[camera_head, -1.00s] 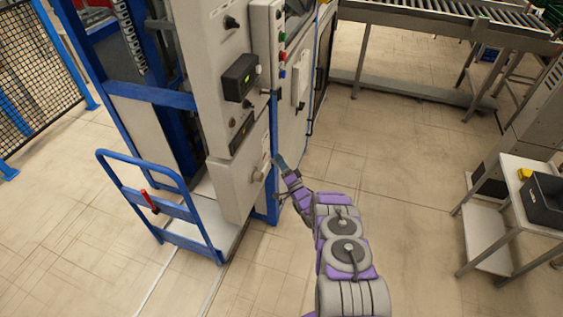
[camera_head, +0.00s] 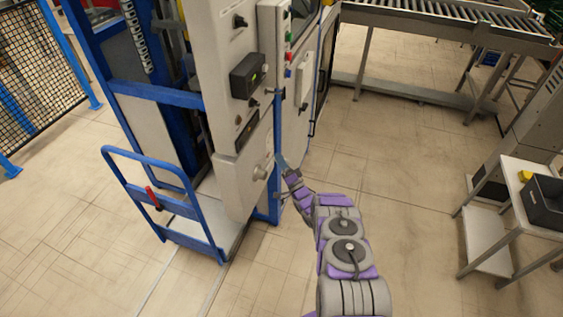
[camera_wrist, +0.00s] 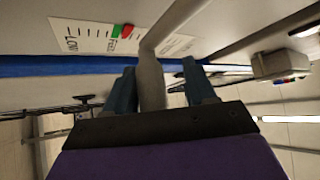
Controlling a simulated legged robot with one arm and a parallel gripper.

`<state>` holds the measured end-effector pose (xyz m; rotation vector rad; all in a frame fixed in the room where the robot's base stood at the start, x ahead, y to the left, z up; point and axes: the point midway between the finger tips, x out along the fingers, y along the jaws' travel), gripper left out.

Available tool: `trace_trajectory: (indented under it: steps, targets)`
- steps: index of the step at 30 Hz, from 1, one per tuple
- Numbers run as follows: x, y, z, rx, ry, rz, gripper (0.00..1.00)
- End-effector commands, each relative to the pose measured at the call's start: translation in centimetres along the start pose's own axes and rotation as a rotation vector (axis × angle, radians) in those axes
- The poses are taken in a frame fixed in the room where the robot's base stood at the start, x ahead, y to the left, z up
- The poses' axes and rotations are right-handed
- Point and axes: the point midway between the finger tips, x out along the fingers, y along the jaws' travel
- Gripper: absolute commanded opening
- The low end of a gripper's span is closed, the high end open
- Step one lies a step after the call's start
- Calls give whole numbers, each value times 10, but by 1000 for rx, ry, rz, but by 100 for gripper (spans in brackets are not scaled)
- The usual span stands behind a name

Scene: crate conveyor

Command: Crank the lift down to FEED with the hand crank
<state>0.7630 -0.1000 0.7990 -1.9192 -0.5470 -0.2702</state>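In the wrist view, the grey crank handle (camera_wrist: 151,75) runs between the two blue-grey fingers of my gripper (camera_wrist: 160,88). It lies close to the left finger, and a gap shows to the right finger. The fingers are spread apart. A white scale plate (camera_wrist: 85,36) behind carries the words Low and Feed, with a green and red marker (camera_wrist: 122,31) beside Feed. In the head view, my gripper (camera_head: 284,164) is at the right side of the grey lift cabinet (camera_head: 229,120), low down. The crank is too small to make out there.
A blue-framed trolley (camera_head: 159,205) stands left of the cabinet, before a black mesh fence (camera_head: 45,75). A roller conveyor (camera_head: 450,18) crosses the back. A table with a dark bin (camera_head: 545,205) is at the right. The floor between is clear.

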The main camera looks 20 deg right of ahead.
Motion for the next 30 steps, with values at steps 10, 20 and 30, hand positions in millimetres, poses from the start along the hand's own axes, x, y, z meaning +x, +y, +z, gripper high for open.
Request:
trace_trajectory:
  steps: [10,20,30]
  targets:
    - [-21,2,-3,-1,4,7,55]
    - [-91,3,1,-1,3,7,55]
    - [-132,3,0,0,3,6,55]
